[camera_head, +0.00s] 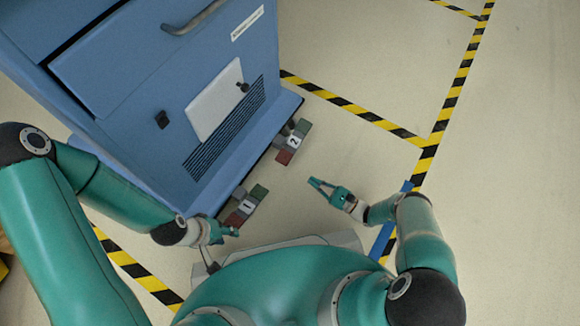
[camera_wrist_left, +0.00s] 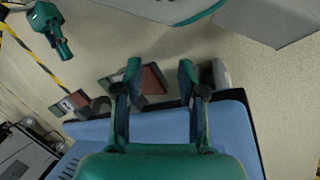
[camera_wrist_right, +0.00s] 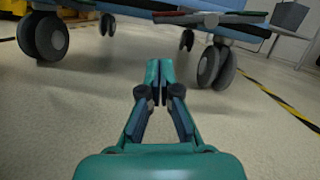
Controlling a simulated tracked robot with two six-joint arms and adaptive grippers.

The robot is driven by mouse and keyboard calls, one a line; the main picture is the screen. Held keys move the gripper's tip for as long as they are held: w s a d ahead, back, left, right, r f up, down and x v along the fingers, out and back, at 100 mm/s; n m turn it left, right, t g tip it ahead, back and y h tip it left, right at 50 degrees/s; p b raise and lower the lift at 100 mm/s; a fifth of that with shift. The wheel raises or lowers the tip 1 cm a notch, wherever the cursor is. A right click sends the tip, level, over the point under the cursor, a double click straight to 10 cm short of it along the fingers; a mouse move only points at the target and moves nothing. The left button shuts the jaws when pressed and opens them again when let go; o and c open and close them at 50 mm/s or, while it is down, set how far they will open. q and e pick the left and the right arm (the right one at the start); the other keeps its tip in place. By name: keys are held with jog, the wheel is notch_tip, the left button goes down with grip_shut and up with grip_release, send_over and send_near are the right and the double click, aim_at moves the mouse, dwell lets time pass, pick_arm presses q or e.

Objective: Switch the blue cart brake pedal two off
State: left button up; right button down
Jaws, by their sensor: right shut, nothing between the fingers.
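The blue cart (camera_head: 150,90) fills the upper left of the head view. Its brake pedal two (camera_head: 293,142), with a white "2" plate between a red end and a green end, sticks out at the lower right edge. Pedal one (camera_head: 247,205) sits further down that edge. My right gripper (camera_head: 316,184) is shut and empty, below and right of pedal two, apart from it. In the right wrist view the shut fingers (camera_wrist_right: 160,75) point under the cart; a red and green pedal (camera_wrist_right: 210,17) shows above. My left gripper (camera_head: 231,232) is open beside pedal one (camera_wrist_left: 148,80).
Cart wheels (camera_wrist_right: 215,65) stand on the floor beneath the cart. Yellow and black floor tape (camera_head: 440,125) runs to the right. The floor right of the pedals is clear. My base lies just below pedal one.

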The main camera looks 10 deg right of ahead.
pick_arm(q)
jog(key=shift+f, duration=0.15)
pick_arm(e)
jog(key=x, duration=0.9)
jog(key=shift+w+a, duration=0.2)
jog(key=shift+a, duration=0.1)
pick_arm(q)
jog(key=shift+a, duration=0.1)
pick_arm(e)
jog(key=shift+d+r, duration=0.15)
